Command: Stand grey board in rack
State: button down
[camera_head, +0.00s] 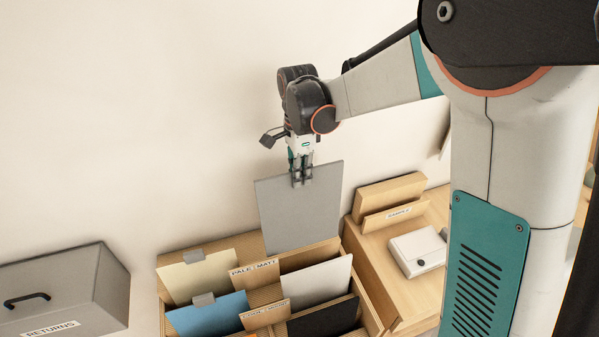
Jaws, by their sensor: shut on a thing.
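The grey board (299,215) hangs upright and slightly tilted from my gripper (301,180), which is shut on its top edge. The board is over the back right part of the wooden rack (372,312). Its lower edge reaches down to about the rack's back right compartment; whether it touches the bottom cannot be told. The rack also holds a cream board (200,278) at back left, a blue board (208,314) at front left, a white board (318,282) at middle right and a black board (325,319) at front right.
A label reading PALE MATT (253,274) stands mid-rack. Grey clips sit on the cream and blue boards. A grey RETURNS box (62,290) stands at left. A wooden sample holder (391,203) and a white box (418,250) are at right. The wall is close behind.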

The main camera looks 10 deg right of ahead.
aim_at(300, 191)
jog(key=shift+a+f+b, duration=0.15)
jog(key=shift+f+b, duration=0.2)
jog(key=shift+f, duration=0.45)
jog(key=shift+f+b, duration=1.2)
jog(key=shift+f, duration=1.2)
notch_tip(300, 191, down, 18)
jog(key=b, duration=1.4)
jog(key=shift+b, duration=0.35)
jog(key=shift+f, duration=0.1)
jog(key=c, duration=1.7)
grip_release()
jog(key=shift+o, duration=0.2)
